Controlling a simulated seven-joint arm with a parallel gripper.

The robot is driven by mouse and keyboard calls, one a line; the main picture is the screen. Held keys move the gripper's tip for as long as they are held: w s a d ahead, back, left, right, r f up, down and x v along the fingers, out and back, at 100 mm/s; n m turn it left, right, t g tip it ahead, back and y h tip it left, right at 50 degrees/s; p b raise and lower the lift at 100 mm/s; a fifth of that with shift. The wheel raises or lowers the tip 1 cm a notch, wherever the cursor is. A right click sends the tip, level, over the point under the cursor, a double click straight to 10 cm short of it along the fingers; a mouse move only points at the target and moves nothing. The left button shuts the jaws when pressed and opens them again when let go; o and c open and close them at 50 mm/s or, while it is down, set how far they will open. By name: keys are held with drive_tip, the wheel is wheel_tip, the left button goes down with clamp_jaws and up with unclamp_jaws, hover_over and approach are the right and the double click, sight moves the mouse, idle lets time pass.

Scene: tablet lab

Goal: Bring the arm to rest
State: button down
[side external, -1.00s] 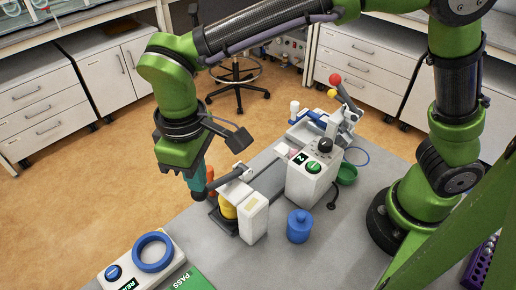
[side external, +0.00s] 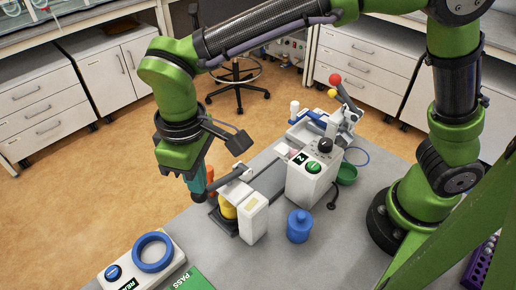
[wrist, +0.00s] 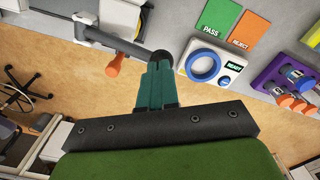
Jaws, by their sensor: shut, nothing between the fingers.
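My gripper (side external: 199,193) hangs over the left edge of the grey table in the side external view, beside the small white-and-yellow station. In the wrist view its teal fingers (wrist: 158,85) are together with nothing between them. A dark rounded knob (wrist: 160,58) on a grey bar lies right at the fingertips there; I cannot tell whether they touch. An orange handle (wrist: 117,64) shows left of the fingers in the wrist view. The white-and-yellow station (side external: 254,217) carries the grey bar.
The white box with a green button (side external: 313,167), a blue bottle (side external: 299,226) and a green bowl (side external: 347,174) stand right of the gripper. A blue ring device (side external: 152,252) is at the front left. PASS (wrist: 217,15) and REJECT (wrist: 247,31) mats lie flat. Floor is open to the left.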

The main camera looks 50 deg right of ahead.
drive_tip(key=shift+d+r, duration=0.25)
drive_tip(key=shift+r, duration=1.1)
drive_tip(key=shift+r, duration=0.25)
drive_tip(key=shift+r, duration=2.55)
